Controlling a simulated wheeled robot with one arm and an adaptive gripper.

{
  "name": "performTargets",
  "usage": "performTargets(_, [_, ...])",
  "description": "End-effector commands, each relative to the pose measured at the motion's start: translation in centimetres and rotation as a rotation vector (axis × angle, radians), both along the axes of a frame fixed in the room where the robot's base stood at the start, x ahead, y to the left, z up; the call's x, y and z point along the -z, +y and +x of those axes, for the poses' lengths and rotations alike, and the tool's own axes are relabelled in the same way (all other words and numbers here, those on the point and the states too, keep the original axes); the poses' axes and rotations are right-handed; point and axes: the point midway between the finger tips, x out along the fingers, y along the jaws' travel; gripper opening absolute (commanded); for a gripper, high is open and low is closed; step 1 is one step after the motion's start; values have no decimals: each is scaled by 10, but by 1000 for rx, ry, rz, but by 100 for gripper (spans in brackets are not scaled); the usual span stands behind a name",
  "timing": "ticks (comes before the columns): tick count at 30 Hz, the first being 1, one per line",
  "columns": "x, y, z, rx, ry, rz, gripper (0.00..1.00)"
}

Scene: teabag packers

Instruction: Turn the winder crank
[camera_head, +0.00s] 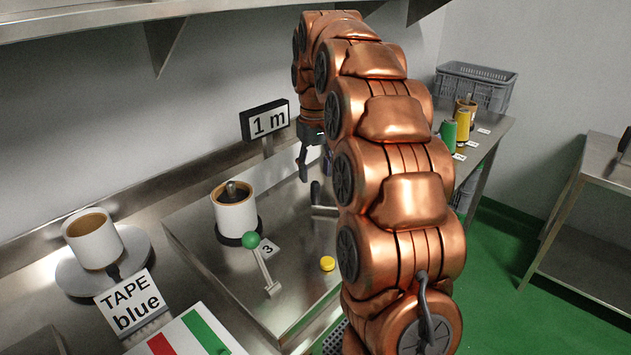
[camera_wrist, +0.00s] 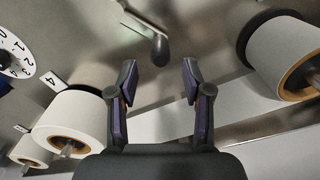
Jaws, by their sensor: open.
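The winder crank is a short metal arm with a dark upright handle (camera_head: 315,192) on the steel bench, just left of my arm in the head view. In the wrist view the dark crank handle (camera_wrist: 160,50) lies ahead of my fingertips, roughly centred between them, and its metal arm runs up and left. In the head view my gripper (camera_head: 304,164) points down above the crank, partly hidden by my arm. The winder beyond the crank is mostly hidden behind my arm.
A green-knobbed lever (camera_head: 251,240), a white roll (camera_head: 236,216) and a yellow button (camera_head: 327,264) are on the bench. A "1 m" sign (camera_head: 265,121) stands behind. In the wrist view, white rolls (camera_wrist: 74,115) (camera_wrist: 270,48) flank the gripper, and a dial (camera_wrist: 14,58) is left.

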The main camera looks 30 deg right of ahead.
Motion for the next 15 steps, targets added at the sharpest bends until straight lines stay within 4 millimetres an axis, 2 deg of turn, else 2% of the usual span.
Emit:
performTargets(7, [-32,0,2,0,-7,-3,50])
performTargets(15, [-57,0,1,0,-4,-1,50])
